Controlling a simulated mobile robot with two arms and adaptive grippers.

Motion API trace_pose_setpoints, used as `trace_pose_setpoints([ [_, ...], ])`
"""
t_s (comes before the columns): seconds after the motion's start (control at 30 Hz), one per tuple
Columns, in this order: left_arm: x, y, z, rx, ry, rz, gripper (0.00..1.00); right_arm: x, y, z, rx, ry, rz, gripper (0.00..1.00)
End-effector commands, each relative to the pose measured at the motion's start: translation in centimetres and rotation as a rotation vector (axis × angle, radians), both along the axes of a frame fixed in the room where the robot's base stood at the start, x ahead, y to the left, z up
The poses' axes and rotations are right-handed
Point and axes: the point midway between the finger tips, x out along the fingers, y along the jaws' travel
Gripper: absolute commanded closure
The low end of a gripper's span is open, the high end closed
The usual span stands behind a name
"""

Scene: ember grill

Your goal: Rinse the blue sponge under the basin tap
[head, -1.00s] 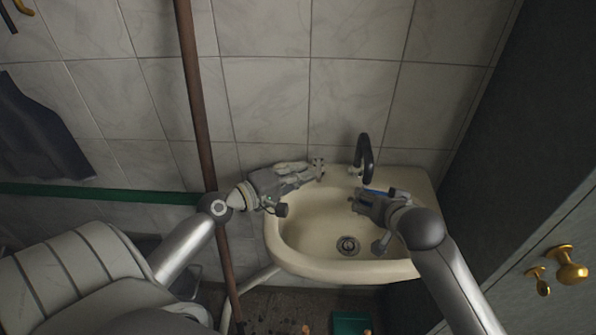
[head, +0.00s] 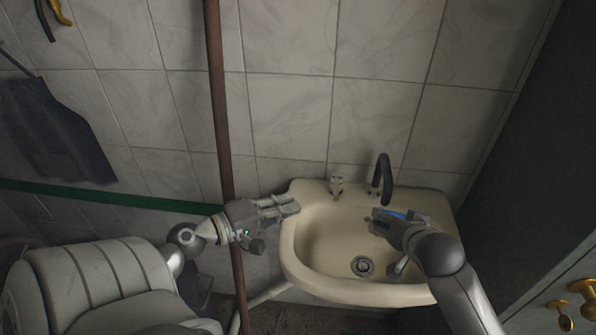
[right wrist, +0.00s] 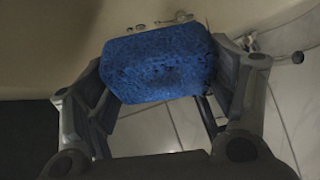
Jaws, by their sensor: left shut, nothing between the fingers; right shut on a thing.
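The blue sponge (right wrist: 158,62) is clamped between the fingers of my right gripper (right wrist: 160,85) in the right wrist view. In the head view only a strip of the sponge (head: 397,214) shows past my right gripper (head: 384,220), which is over the right side of the cream basin (head: 312,268). The black curved tap (head: 384,172) stands at the basin's back, just above and behind the gripper. No water stream is visible. A small metal tap handle (head: 337,187) is left of the spout. My left gripper (head: 293,203) is shut and empty at the basin's left back rim.
A brown vertical pipe (head: 219,110) runs down the wall behind my left arm. A dark cabinet with brass knobs (head: 583,290) stands close on the right. The drain (head: 362,265) is uncovered.

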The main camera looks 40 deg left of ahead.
Motion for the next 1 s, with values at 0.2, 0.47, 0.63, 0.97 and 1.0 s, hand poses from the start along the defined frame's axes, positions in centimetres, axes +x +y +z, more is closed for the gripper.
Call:
trace_pose_setpoints([
  [0.2, -0.4, 0.1, 0.1, 0.001, 0.0, 0.0, 1.0, 0.0, 0.0, 0.0, 0.0, 0.0, 0.0, 0.41],
  [0.47, -0.3, 0.1, 0.5, 0.0, 0.0, 0.0, 1.0, 0.0, -0.4, 0.1, 0.0, 0.0, -0.001, 0.41],
  [0.63, -0.3, 0.1, 1.4, 0.0, 0.0, 0.0, 1.0, 0.1, -1.8, 0.2, 0.001, 0.001, -0.002, 0.41],
  [0.97, -0.4, 0.1, 2.9, 0.004, 0.003, -0.002, 1.0, 0.1, -4.5, 0.3, 0.0, 0.002, -0.002, 0.41],
  [1.0, -0.4, 0.1, 3.1, 0.005, 0.004, -0.002, 1.0, 0.1, -4.8, 0.3, -0.001, 0.001, -0.002, 0.41],
])
